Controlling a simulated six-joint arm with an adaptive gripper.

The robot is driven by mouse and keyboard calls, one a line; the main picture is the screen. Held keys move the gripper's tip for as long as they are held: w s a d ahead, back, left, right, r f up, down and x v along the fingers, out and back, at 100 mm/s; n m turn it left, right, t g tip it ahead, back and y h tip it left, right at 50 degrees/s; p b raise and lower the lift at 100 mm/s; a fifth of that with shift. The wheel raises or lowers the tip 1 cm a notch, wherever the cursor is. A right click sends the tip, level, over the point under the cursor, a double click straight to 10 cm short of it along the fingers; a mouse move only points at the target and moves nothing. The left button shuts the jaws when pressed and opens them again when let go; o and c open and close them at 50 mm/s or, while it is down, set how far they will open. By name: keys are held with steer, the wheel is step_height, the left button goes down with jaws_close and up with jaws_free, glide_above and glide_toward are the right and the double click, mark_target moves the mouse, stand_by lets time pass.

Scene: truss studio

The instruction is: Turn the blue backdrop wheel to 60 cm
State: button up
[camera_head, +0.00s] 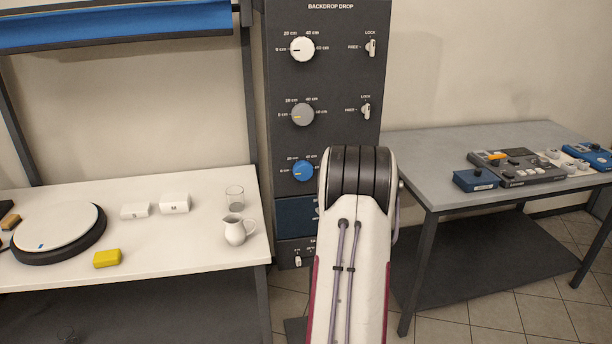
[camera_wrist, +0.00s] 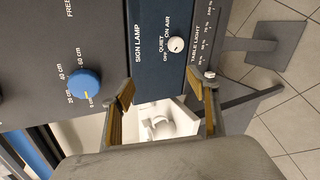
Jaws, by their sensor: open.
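The blue backdrop wheel (camera_head: 302,171) is the lowest of three wheels on the dark panel in the head view. It also shows at the left of the wrist view (camera_wrist: 84,84), where the panel appears turned sideways. Its yellow mark points at the 0 cm label. The 60 cm label (camera_wrist: 83,56) is on the wheel's opposite side. My gripper (camera_wrist: 161,92) is open and empty, its two fingers apart in front of the lower panel, beside the wheel and not touching it. My arm hides the gripper in the head view.
A white wheel (camera_head: 302,49) and a grey wheel (camera_head: 302,113) sit above, with lock levers (camera_head: 370,47) beside them. The sign lamp knob (camera_wrist: 176,45) is near my fingers. A white table (camera_head: 180,240) with a jug (camera_head: 235,232) stands left; a grey table (camera_head: 440,160) stands right.

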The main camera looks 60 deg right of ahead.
mark_target(305, 173)
steer(key=w+r+n+t+h, duration=0.2)
steer(key=w+r+n+t, duration=0.3)
steer(key=r+n, duration=0.4)
steer(key=shift+d+r+n, duration=0.25)
steer(key=shift+r+n, duration=0.05)
steer(key=shift+r, duration=1)
steer(key=shift+w+d, duration=0.1)
steer(key=shift+x, duration=3.7)
steer(key=shift+c, duration=0.3)
steer(key=c, duration=1)
